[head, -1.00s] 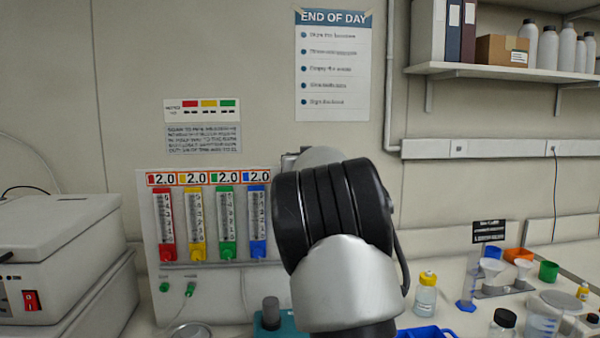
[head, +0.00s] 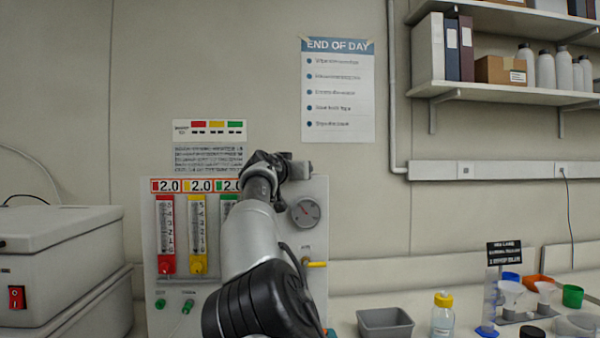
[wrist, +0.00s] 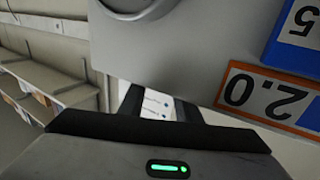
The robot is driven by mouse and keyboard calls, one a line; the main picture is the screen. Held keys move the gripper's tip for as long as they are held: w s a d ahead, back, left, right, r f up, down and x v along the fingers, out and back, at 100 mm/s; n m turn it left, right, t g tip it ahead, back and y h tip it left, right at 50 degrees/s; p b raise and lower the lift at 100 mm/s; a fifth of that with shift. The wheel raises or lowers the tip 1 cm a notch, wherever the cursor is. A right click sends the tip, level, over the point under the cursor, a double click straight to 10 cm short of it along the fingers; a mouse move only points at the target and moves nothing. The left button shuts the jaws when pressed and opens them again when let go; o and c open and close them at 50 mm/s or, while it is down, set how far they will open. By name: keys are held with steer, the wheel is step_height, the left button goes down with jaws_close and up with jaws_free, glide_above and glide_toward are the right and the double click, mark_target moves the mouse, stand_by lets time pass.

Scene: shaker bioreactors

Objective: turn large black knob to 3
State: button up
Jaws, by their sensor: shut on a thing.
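My gripper (head: 268,168) is by the top edge of the grey control panel (head: 312,255), between the blue scale and the round gauge. In the wrist view my gripper (wrist: 156,103) has its two dark fingers at the panel's edge, with a strip of the poster showing between them. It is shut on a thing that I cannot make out. I cannot pick out a large black knob in either view; my arm and gripper hide part of the panel. The blue scale (wrist: 300,35) and its orange-framed 2.0 label (wrist: 268,97) appear upside down there.
The round gauge (head: 305,212) and a yellow lever (head: 317,264) are right of my arm. The red (head: 166,262) and yellow (head: 198,263) scales read 2.0. A white machine (head: 55,250) stands left, a grey bin (head: 385,323) right. A shelf (head: 500,92) is upper right.

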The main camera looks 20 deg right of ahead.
steer(key=shift+a+r, duration=0.1)
steer(key=o, duration=1.1)
steer(key=shift+c, duration=0.2)
steer(key=b+v, duration=0.9)
steer(key=v, duration=0.8)
steer(key=shift+s, duration=0.15)
